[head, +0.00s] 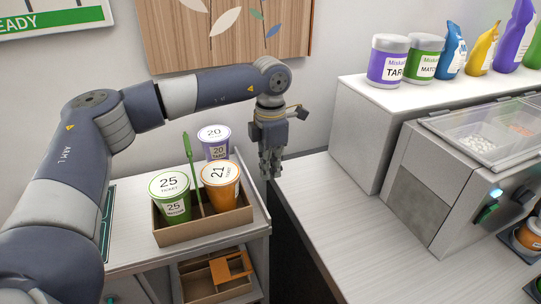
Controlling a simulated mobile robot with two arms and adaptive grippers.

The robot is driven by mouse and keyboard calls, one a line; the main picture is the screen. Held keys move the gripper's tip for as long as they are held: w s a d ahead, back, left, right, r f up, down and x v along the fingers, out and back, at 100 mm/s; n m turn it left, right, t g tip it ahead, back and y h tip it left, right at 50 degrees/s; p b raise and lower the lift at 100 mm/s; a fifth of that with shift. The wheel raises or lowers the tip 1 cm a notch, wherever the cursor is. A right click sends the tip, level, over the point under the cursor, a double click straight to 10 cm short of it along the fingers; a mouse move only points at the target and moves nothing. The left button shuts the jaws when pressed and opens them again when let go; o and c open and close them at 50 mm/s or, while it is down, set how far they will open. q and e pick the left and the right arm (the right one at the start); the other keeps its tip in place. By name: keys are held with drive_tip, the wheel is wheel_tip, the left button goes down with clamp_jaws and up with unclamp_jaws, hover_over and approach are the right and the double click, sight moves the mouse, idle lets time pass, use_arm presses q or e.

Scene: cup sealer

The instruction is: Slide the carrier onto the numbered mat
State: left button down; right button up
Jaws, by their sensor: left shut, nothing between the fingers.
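The carrier (206,226) is a brown cardboard tray with an upright green handle (192,172), near the right edge of the left counter. It holds a green cup marked 25 (171,200) and an orange cup marked 21 (220,185). A purple cup marked 20 (214,143) stands at its back; I cannot tell whether it is inside. My left gripper (270,170) is shut and empty, pointing down to the right of the purple cup, apart from the carrier. A teal-edged flat piece (108,228) shows partly behind my left arm; no number on it is visible. My right gripper is out of view.
A dark gap (292,240) separates the left counter from the right counter (335,205). A grey machine (440,185) and a white shelf (365,130) with jars and pouches stand right. Another cardboard tray (200,285) sits on the lower shelf. The right counter's front is clear.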

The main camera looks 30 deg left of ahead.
use_arm(q)
drive_tip(key=s+a+f+p, duration=0.1)
drive_tip(key=f+p, duration=0.1)
drive_tip(key=f, duration=0.1)
drive_tip(key=s+a+f+p, duration=0.1)
drive_tip(key=f, duration=0.1)
drive_tip(key=shift+s+a, duration=0.3)
drive_tip(key=shift+s, duration=0.05)
drive_tip(key=shift+w+f, duration=0.1)
drive_tip(key=shift+w, duration=0.05)
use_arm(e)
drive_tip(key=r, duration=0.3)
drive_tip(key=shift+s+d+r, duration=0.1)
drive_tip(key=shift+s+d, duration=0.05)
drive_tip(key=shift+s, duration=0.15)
